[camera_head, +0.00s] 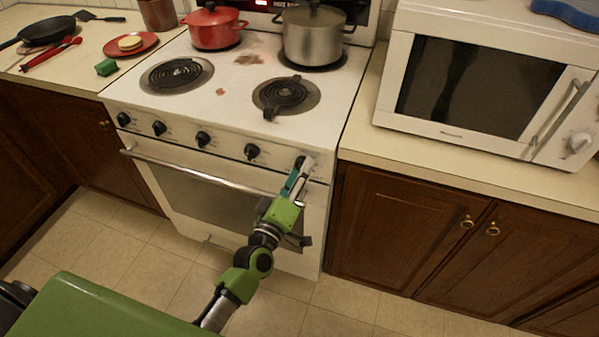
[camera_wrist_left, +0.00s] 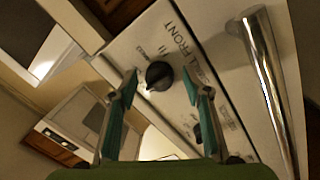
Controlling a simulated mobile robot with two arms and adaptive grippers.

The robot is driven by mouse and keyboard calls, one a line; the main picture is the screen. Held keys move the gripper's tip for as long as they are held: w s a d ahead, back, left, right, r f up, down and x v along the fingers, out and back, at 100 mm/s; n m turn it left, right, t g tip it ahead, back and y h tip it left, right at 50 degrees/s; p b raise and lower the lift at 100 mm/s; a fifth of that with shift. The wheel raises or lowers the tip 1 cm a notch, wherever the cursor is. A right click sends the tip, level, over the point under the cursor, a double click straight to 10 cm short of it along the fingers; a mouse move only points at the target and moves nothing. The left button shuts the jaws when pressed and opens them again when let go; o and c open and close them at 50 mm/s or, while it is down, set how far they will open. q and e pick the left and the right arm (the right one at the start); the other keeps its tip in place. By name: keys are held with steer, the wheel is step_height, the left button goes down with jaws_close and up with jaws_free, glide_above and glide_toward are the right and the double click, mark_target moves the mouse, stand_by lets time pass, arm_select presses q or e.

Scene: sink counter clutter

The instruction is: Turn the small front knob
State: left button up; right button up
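The small black front knob (camera_wrist_left: 160,75) shows in the left wrist view on the white stove panel, beside the printed word "FRONT". My left gripper (camera_wrist_left: 168,84) is open, with one teal-sided finger on each side of the knob in that view. I cannot tell whether the fingers touch it. In the head view my left gripper (camera_head: 300,171) is at the right end of the stove's front panel, and it covers most of this rightmost knob. My right gripper is in neither view.
The oven handle (camera_head: 200,172) runs just below the knobs. Several other black knobs, such as one (camera_head: 252,151) to the left, line the panel. A steel pot (camera_head: 314,37) and red pot (camera_head: 214,29) stand on the stove (camera_head: 225,90). A microwave (camera_head: 480,75) stands at right.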

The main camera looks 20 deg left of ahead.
arm_select(q)
steer(key=shift+s, duration=0.1)
steer(key=s+a, duration=0.1)
steer(key=s, duration=1)
steer(key=shift+s+f, duration=0.35)
steer(key=shift+s, duration=0.05)
